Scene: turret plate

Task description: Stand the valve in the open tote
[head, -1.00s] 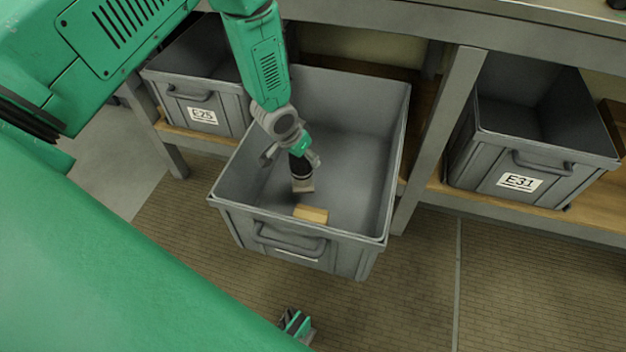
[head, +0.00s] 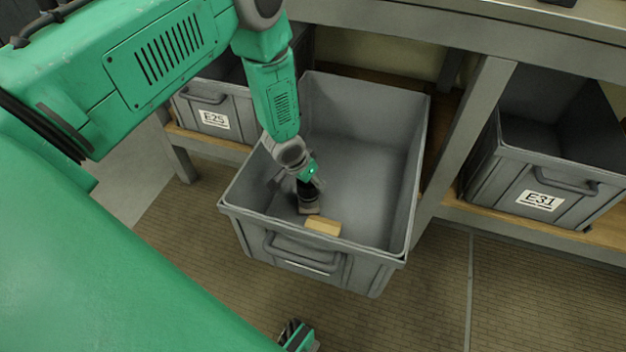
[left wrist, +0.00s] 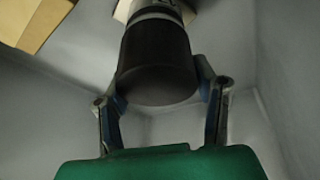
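The valve (head: 308,196) has a black cylindrical top and a grey metal lower part. It is inside the open grey tote (head: 414,190), near its front left corner, and looks roughly upright. My left gripper (head: 298,182) reaches down into the tote. In the left wrist view, its fingers lie against both sides of the black top of the valve (left wrist: 158,65). Whether the valve's foot touches the tote floor cannot be told. My right gripper (head: 298,336) shows only partly at the bottom edge, apart from the tote; its fingers are unclear.
A tan block (head: 323,227) lies in the tote beside the valve. A tan block (left wrist: 32,22) and another tan piece show in the left wrist view. Tote E25 (head: 212,125) and tote E31 (head: 545,170) stand on the shelf either side. The tote's right and back floor is clear.

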